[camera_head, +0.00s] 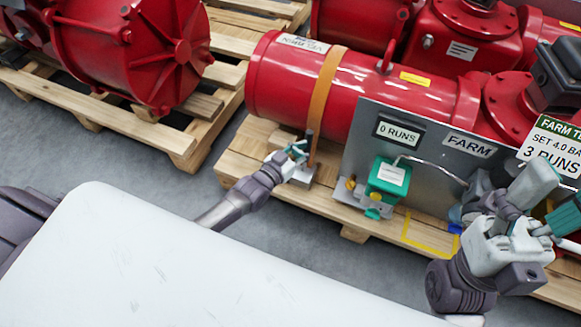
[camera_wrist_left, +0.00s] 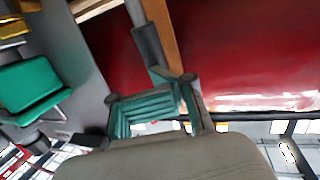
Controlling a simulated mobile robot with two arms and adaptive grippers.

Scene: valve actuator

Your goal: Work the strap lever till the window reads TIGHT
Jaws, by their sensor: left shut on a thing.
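An orange strap (camera_head: 322,100) runs over the red actuator cylinder (camera_head: 290,75). The slim grey strap lever (camera_head: 310,146) stands at the strap's lower end, above a small grey base (camera_head: 302,174). My left gripper (camera_head: 296,151) is at the lever, shut on it. In the left wrist view the teal fingers of my left gripper (camera_wrist_left: 152,108) are at the end of the lever's dark grip (camera_wrist_left: 148,45), beside the strap (camera_wrist_left: 166,35). The window and its reading cannot be made out. My right gripper (camera_head: 562,222) is at the right edge, partly cut off; its jaws are unclear.
A grey panel (camera_head: 365,135) with a "0 RUNS" display (camera_head: 397,133) and a green box (camera_head: 389,180) stands right of the lever. Wooden pallets (camera_head: 250,160) carry the red actuators. Grey floor lies in front.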

